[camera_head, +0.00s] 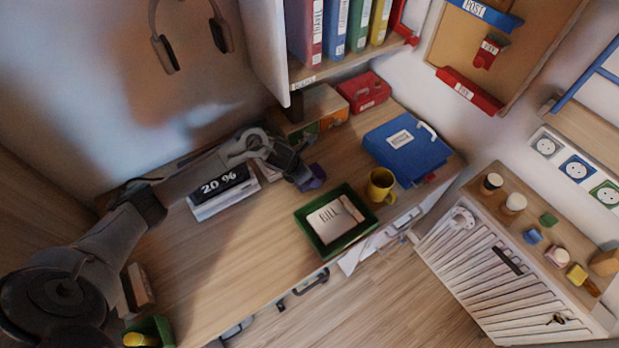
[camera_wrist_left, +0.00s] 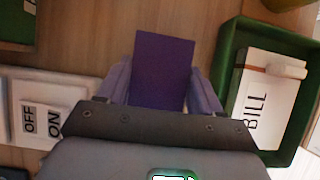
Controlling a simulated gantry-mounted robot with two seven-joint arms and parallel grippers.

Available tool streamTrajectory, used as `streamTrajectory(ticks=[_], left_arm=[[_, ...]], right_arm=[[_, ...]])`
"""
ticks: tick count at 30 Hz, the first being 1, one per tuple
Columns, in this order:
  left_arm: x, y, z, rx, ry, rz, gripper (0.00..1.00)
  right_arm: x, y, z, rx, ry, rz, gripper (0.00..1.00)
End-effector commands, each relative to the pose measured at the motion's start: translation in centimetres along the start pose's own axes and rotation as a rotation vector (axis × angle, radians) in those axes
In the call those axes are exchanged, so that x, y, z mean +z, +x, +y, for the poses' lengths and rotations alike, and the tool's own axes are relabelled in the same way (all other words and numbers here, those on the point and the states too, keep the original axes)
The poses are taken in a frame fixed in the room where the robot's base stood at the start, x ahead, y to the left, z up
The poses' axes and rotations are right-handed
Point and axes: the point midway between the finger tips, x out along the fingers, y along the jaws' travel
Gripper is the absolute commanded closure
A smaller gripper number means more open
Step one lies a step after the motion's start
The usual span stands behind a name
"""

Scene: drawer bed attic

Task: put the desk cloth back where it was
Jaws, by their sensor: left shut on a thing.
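The desk cloth is a purple folded piece (camera_head: 316,177). My left gripper (camera_head: 305,176) reaches over the middle of the desk (camera_head: 235,255) and is shut on the cloth. In the left wrist view the cloth (camera_wrist_left: 163,70) stands between the two fingers of the gripper (camera_wrist_left: 162,85) as a flat purple rectangle. I cannot tell whether the cloth touches the desk. My right gripper is not in view.
A green tray (camera_head: 315,243) with a card marked BILL lies right of the cloth. A yellow mug (camera_head: 381,186) and a blue binder (camera_head: 405,150) stand farther right.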

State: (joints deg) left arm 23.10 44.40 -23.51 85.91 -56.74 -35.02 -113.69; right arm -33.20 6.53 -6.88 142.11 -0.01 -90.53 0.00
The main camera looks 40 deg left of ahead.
Motion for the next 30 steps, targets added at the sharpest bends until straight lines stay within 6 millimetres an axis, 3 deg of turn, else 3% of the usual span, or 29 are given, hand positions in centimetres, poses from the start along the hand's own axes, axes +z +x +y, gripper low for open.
streamTrajectory(ticks=[3,17,18,22,30], left_arm=[[-0.6,1.04,-0.02,0.0,-0.001,0.001,0.59],[-0.87,1.58,0.02,0.001,0.001,0.0,0.59],[-0.77,1.41,0.01,0.001,0.0,0.0,0.29],[-0.79,1.41,0.0,0.001,0.0,0.0,0.09],[-0.77,1.37,0.0,0.001,0.0,0.0,0.09]], right_arm=[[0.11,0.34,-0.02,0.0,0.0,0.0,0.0],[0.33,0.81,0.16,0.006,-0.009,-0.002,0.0],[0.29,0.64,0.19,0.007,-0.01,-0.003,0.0],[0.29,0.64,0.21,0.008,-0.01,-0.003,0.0],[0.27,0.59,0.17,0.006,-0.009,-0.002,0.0]])
